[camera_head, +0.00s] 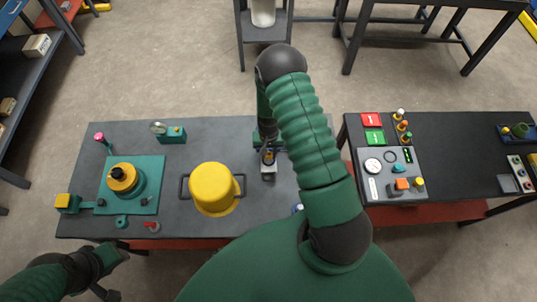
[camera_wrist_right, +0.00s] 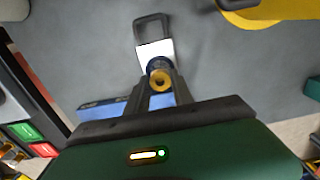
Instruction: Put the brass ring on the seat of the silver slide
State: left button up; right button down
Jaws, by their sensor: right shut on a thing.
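My right gripper (camera_head: 268,153) is low over the left table, right of the yellow pot. In the right wrist view its fingers (camera_wrist_right: 160,88) are shut on the brass ring (camera_wrist_right: 160,79). The ring is in front of a dark blue round part, seemingly on the silver slide (camera_wrist_right: 153,54), a bright plate with a dark loop handle. I cannot tell whether the ring touches it. The slide also shows in the head view (camera_head: 268,169), partly covered by the gripper. My left gripper (camera_head: 105,292) is at the lower left, away from the table; its jaws are unclear.
The yellow pot (camera_head: 212,188) with dark side handles stands left of the slide. A teal plate (camera_head: 147,205) bears a yellow-topped round unit. A blue object (camera_wrist_right: 108,108) lies beside the right fingers. A control panel (camera_head: 377,187) stands on the right table. My right arm hides part of the left table.

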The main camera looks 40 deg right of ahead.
aim_at(269, 157)
notch_tip(269, 157, down, 3)
jog(key=shift+f+p, duration=0.2)
jog(key=shift+p, duration=0.5)
jog(key=c, duration=1.1)
grip_release()
